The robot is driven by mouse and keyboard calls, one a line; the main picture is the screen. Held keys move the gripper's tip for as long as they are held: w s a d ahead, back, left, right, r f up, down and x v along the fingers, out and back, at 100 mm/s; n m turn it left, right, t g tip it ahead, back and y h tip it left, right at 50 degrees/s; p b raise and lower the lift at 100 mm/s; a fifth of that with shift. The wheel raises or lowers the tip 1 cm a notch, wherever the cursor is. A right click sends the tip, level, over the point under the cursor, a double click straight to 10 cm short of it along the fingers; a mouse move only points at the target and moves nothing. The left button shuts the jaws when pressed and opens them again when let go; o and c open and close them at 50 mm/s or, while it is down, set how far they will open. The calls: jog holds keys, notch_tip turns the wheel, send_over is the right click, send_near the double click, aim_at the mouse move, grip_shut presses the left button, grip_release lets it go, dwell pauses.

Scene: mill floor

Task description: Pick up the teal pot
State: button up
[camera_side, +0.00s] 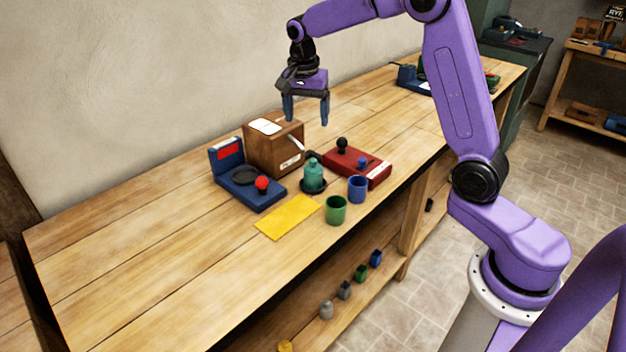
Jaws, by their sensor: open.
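The teal pot (313,177) stands upright on a dark round base on the wooden bench, in front of a brown wooden box. It has a narrower top with a small knob. My gripper (306,120) is open and empty, with its fingers pointing down. It hangs in the air above and behind the pot, near the brown box in the picture. Nothing is between its fingers.
Close around the pot are the brown box (262,150), a red device (368,170) with knobs, a blue cup (357,189), a green cup (336,211), a yellow sheet (287,216) and a blue scale-like device (243,199). The bench's left part (130,240) is clear.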

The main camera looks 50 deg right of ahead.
send_near(312, 160)
jog(key=shift+m, duration=0.4)
jog(key=f, duration=0.6)
jog(key=shift+w+d+f, duration=0.3)
jog(key=shift+w+f, duration=0.05)
jog(key=shift+f, duration=0.05)
jog(key=shift+s+d+f, duration=0.1)
jog(key=shift+d+f, duration=0.1)
jog(key=shift+f, duration=1.15)
jog(key=shift+s+d+f, duration=0.1)
jog(key=shift+d+f, duration=0.05)
jog(key=shift+f, duration=1.2)
jog(key=shift+w+r, duration=0.1)
jog(key=c, duration=1.5)
